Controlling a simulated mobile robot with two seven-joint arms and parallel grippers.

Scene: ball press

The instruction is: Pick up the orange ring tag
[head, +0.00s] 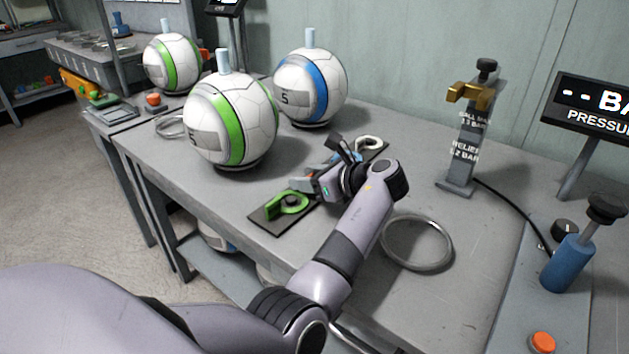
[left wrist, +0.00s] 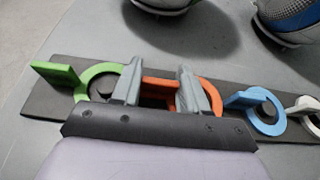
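The orange ring tag (left wrist: 207,92) lies on a dark strip (left wrist: 42,105) in the left wrist view, between a green ring tag (left wrist: 90,78) and a blue ring tag (left wrist: 262,112). My left gripper (left wrist: 158,88) is low over the strip, its two grey fingers apart with the orange tag's tab between them. The right finger covers part of the orange ring. I cannot tell whether the fingers touch the tag. In the head view my left gripper (head: 323,168) mostly hides the orange tag; the green tag (head: 288,203) shows beside it. My right gripper is not in view.
A white ring tag (head: 370,143) lies at the strip's far end. White balls with green (head: 233,120) and blue (head: 311,85) bands stand behind the strip. A post with a brass clamp (head: 468,93) stands farther right.

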